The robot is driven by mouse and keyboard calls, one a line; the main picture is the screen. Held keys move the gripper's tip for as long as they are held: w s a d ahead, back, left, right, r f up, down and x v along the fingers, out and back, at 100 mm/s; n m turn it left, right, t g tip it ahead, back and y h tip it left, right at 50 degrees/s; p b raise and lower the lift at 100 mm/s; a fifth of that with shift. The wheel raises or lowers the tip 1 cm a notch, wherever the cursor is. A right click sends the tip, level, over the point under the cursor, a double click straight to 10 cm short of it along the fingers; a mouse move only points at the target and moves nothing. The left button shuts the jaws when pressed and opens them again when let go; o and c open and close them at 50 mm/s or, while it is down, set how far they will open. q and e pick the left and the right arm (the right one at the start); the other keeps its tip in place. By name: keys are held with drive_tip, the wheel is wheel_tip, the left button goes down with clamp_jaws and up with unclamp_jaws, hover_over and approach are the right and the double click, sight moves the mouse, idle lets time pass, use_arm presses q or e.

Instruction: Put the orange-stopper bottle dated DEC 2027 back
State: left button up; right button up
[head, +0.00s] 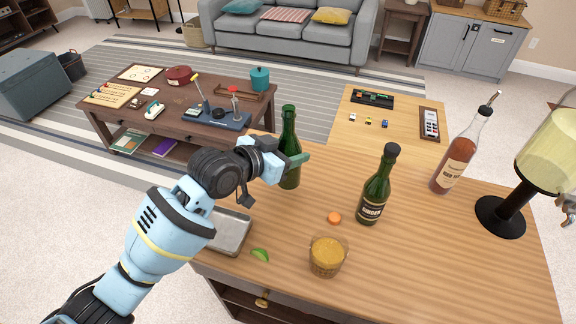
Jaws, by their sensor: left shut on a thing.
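A green glass bottle (289,125) is upright near the left end of the wooden bar top. My left gripper (291,161) is shut on its body. I cannot tell whether its base touches the top. It shows no stopper at its mouth, and no date is readable. A small orange disc (334,218), perhaps a stopper, lies on the top. A second green bottle (376,188) with a black cap and a dark ginger label stands right of it. My right gripper is not in view.
A glass of amber drink (327,257), a lime wedge (260,255) and a metal tray (232,236) are near the front edge. A pink-brown bottle with a pourer (459,160) and a yellow drink dispenser (501,216) stand right. The front right top is clear.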

use_arm(q)
drive_tip(key=shift+f, duration=2.35)
drive_tip(key=shift+f, duration=0.15)
drive_tip(key=o, duration=1.3)
drive_tip(key=shift+f, duration=0.1)
drive_tip(key=shift+o, duration=0.2)
drive_tip(key=shift+s+a+r, duration=0.15)
drive_tip(key=shift+a+r, duration=0.05)
drive_tip(key=shift+r, duration=0.1)
drive_tip(key=v, duration=1.1)
drive_tip(key=shift+s, duration=0.2)
drive_tip(key=shift+a+r, duration=0.1)
